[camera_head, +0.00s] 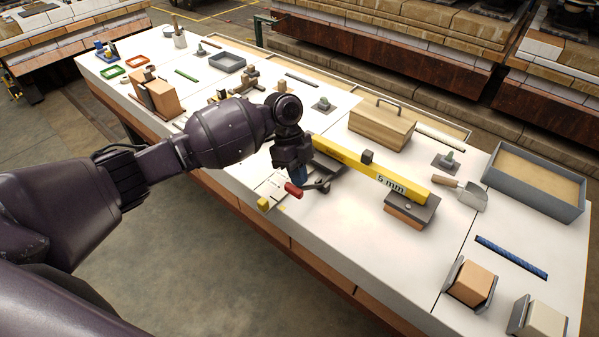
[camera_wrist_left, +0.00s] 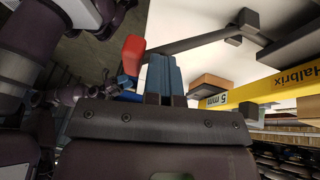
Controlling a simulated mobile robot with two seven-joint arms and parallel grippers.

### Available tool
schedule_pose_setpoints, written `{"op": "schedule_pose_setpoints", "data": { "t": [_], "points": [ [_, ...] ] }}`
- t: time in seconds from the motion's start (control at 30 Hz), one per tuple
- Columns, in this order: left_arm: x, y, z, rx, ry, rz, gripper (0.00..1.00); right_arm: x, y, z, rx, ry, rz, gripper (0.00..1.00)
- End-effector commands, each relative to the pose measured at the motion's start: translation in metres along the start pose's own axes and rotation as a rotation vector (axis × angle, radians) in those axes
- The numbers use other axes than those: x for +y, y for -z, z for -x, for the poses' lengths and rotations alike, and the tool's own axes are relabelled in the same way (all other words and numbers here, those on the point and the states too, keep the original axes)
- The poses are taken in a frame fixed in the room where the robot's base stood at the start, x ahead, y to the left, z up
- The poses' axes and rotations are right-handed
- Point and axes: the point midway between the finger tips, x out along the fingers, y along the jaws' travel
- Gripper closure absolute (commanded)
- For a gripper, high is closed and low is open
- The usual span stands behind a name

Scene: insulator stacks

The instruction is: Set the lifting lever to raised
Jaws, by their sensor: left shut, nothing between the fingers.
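The lifting lever is a dark bar with a red handle (camera_head: 293,189), reaching towards the front of the table beside a yellow bar marked 5 mm (camera_head: 391,184). In the left wrist view the red handle (camera_wrist_left: 131,54) is just left of my fingers, and the dark lever bar (camera_wrist_left: 192,42) runs right from behind them to a square block. My left gripper (camera_head: 298,177) is shut and empty, its blue fingertips (camera_wrist_left: 163,62) close beside the handle. I cannot tell whether they touch. My right gripper does not show clearly in either view.
A brick block under a dark plate (camera_head: 408,209) sits at the yellow bar's right end. A wooden box with a handle (camera_head: 381,127) stands behind. A trowel (camera_head: 471,197) and a grey tray (camera_head: 533,187) are to the right. The white tabletop in front is mostly clear.

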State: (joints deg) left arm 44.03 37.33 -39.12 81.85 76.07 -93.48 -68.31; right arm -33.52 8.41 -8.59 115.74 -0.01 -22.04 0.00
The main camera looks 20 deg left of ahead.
Motion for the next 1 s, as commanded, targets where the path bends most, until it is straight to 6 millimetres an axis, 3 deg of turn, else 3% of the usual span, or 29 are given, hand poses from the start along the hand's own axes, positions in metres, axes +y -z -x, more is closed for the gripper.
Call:
{"op": "schedule_pose_setpoints", "data": {
  "t": [0.4,0.77,1.0],
  "points": [
    [0.018,-0.010,-0.023,0.007,0.154,-0.063,1.00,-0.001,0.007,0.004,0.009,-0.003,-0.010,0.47],
    [0.031,-0.022,-0.054,0.015,0.369,-0.152,1.00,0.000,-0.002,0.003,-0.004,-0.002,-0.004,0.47],
    [0.033,-0.026,-0.064,0.014,0.363,-0.150,1.00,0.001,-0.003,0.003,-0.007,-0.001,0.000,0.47]
  ]
}}
